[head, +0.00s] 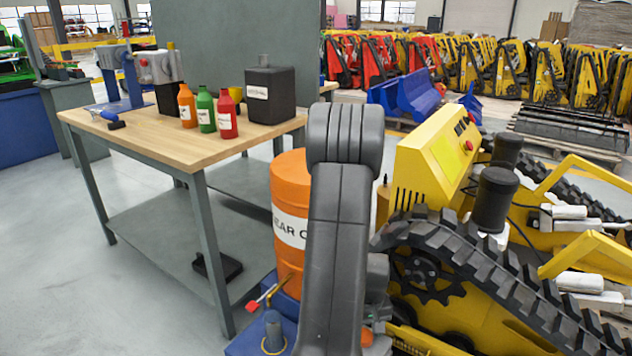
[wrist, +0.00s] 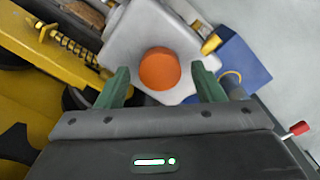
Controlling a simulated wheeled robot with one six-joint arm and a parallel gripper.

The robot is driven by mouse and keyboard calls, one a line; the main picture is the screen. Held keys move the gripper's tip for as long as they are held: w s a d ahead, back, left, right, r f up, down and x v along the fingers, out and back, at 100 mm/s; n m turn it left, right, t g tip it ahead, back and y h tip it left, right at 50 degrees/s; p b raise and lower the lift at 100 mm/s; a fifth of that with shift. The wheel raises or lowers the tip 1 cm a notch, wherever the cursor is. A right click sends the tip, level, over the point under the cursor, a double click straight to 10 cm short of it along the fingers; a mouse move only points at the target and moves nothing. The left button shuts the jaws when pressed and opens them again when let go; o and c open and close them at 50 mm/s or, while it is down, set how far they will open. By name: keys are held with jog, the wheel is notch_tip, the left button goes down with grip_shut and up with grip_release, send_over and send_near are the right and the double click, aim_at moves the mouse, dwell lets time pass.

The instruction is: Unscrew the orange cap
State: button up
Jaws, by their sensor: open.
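The orange cap (wrist: 160,69) is round and sits on top of a pale grey container (wrist: 146,27) in the wrist view. My gripper (wrist: 160,67) is open, with one green finger on the left of the cap and one on the right. A gap shows between the cap and each finger. I cannot tell how far the fingertips are above the cap.
A yellow tracked carrier (head: 430,170) stands right of my arm. An orange drum (head: 288,190) on a blue base with a red-handled valve (head: 252,305) is close on the left. A workbench (head: 180,147) with bottles stands beyond. A blue box (wrist: 240,60) is beside the container.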

jog(key=m, duration=0.8)
jog(key=shift+m, duration=0.4)
jog(key=c, duration=1)
jog(key=n, duration=0.3)
jog(key=shift+n, duration=0.3)
jog(key=shift+c, duration=0.2)
jog(key=n, duration=0.4)
jog(key=shift+n, duration=1.1)
